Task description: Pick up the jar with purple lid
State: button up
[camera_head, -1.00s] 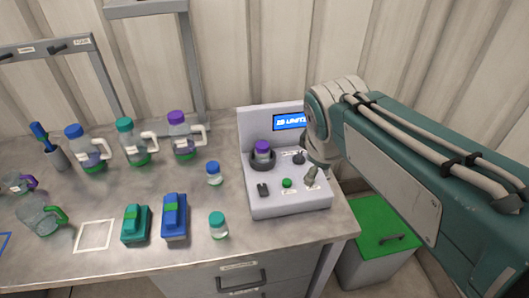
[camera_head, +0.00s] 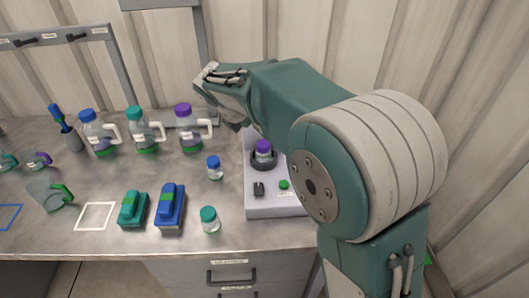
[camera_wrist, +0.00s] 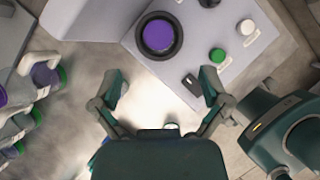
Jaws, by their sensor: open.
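The small jar with the purple lid (camera_head: 263,147) stands upright in a dark round holder (camera_head: 264,163) on the grey machine (camera_head: 262,205). In the wrist view its purple lid (camera_wrist: 158,37) shows from above, ringed by the dark holder, at the top centre. My gripper (camera_wrist: 163,82) is open and empty, with its two fingers spread above the machine. The lid lies beyond the fingertips in that view, not between them. In the head view my arm covers the machine's right side and screen, and my fingers cannot be made out.
A larger purple-lidded jug (camera_head: 184,109) stands behind left, beside teal- and blue-lidded jugs. A blue-lidded jar (camera_head: 214,168) and teal-lidded jar (camera_head: 209,220) stand left of the machine. The machine carries a green button (camera_wrist: 217,55) and black switch (camera_wrist: 193,84). The front table edge is clear.

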aim_at(263, 144)
jog(key=x, duration=0.4)
jog(key=shift+a+f, duration=0.1)
jog(key=shift+a, duration=0.2)
jog(key=shift+w+d+f, duration=0.1)
jog(key=shift+d+f, duration=0.25)
jog(key=shift+d, duration=0.15)
jog(key=x, duration=0.4)
jog(key=shift+w+a+f, duration=0.1)
jog(key=shift+a+f, duration=0.1)
jog(key=shift+f, duration=0.2)
jog(key=shift+a+f, duration=0.1)
jog(key=shift+f, duration=0.05)
jog(key=shift+a, duration=0.1)
jog(key=shift+d, duration=0.25)
jog(key=c, duration=1.3)
